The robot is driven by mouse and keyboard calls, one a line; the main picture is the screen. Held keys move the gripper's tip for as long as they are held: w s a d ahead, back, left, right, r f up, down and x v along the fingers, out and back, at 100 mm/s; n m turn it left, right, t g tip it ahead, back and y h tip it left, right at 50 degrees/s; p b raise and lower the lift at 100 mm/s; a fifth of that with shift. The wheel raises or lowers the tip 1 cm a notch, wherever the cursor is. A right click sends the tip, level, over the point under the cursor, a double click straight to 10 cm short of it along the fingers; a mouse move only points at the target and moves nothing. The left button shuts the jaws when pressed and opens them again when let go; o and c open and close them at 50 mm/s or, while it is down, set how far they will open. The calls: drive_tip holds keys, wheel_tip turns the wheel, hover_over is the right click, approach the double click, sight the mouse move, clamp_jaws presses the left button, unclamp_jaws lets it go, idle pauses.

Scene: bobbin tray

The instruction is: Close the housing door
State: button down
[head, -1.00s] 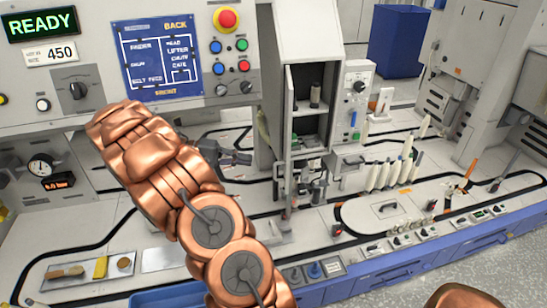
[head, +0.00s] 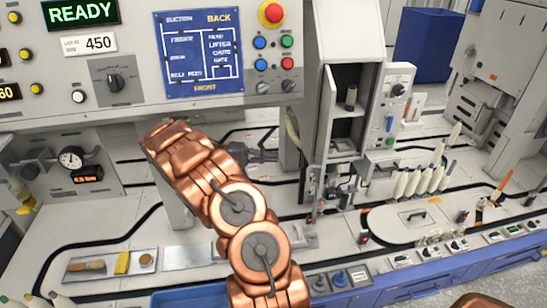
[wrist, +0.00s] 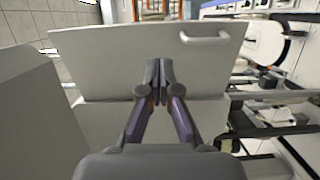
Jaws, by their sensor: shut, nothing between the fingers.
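The housing (head: 372,57) is a tall pale cabinet right of centre in the head view. Its front is open, showing a shelf with a dark bobbin-like piece (head: 351,97). The door (head: 326,115) stands swung out at the housing's left side, seen nearly edge-on. In the wrist view a pale flat panel with a bar handle (wrist: 205,35), seemingly the door (wrist: 130,60), spans the upper middle. My gripper (wrist: 160,85) is shut and empty in front of this panel; contact cannot be told.
A control panel with a blue diagram board (head: 203,55) overhangs at upper left. White bobbins (head: 420,182) stand right of the housing. A tray with small tools (head: 110,265) lies at lower left. A pale block (wrist: 35,115) is close on the wrist view's left.

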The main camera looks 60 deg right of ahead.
sight(323, 159)
drive_tip(key=p+x, duration=0.2)
drive_tip(key=x, duration=1.1)
drive_tip(key=shift+s, duration=0.2)
